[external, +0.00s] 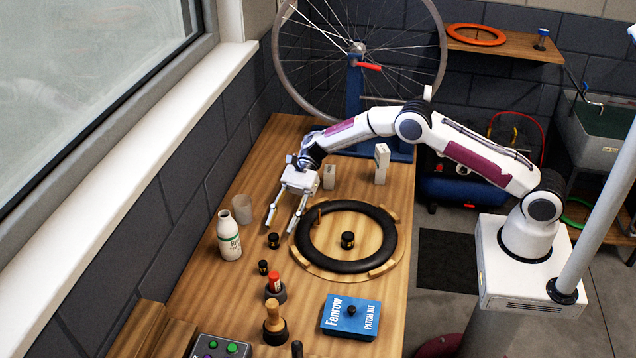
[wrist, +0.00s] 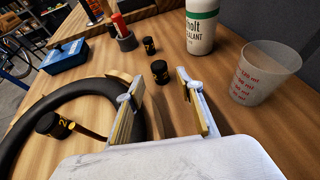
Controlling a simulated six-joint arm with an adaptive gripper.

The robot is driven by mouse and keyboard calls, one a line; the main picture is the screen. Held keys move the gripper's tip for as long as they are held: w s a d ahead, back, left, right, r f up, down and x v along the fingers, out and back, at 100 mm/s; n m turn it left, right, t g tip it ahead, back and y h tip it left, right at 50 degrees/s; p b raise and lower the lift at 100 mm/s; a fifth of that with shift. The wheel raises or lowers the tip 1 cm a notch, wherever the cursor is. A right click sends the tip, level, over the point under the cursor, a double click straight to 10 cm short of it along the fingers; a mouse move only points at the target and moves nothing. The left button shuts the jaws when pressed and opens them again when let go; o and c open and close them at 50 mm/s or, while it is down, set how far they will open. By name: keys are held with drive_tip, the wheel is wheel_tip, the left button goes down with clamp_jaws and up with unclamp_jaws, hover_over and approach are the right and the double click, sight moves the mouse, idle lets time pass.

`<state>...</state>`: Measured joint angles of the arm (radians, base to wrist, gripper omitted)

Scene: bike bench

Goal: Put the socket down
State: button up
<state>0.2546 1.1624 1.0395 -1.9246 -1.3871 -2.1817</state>
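Several black sockets with yellow markings are in view. One socket (external: 347,240) stands inside the black tyre ring, and it shows at the left of the wrist view (wrist: 52,125). A second socket (external: 273,240) stands on the bench left of the ring, just beyond my fingertips in the wrist view (wrist: 160,72). A smaller third socket (external: 263,267) stands farther on, also in the wrist view (wrist: 149,46). My gripper (external: 281,228) is open and empty above the bench at the ring's left edge. Its fingers (wrist: 160,103) are apart, with no socket between them.
The black tyre ring (external: 302,252) lies on a wooden round with blocks. A white sealant bottle (external: 229,238) and a clear cup (external: 242,208) stand left of my gripper. A blue patch kit box (external: 343,322), a red-capped tube (external: 274,284) and a wooden-handled tool (external: 274,318) are nearer the camera.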

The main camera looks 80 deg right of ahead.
drive_tip(key=v, duration=0.7)
drive_tip(key=shift+s+d+r, duration=0.1)
drive_tip(key=shift+d+r, duration=0.05)
drive_tip(key=shift+d, duration=0.25)
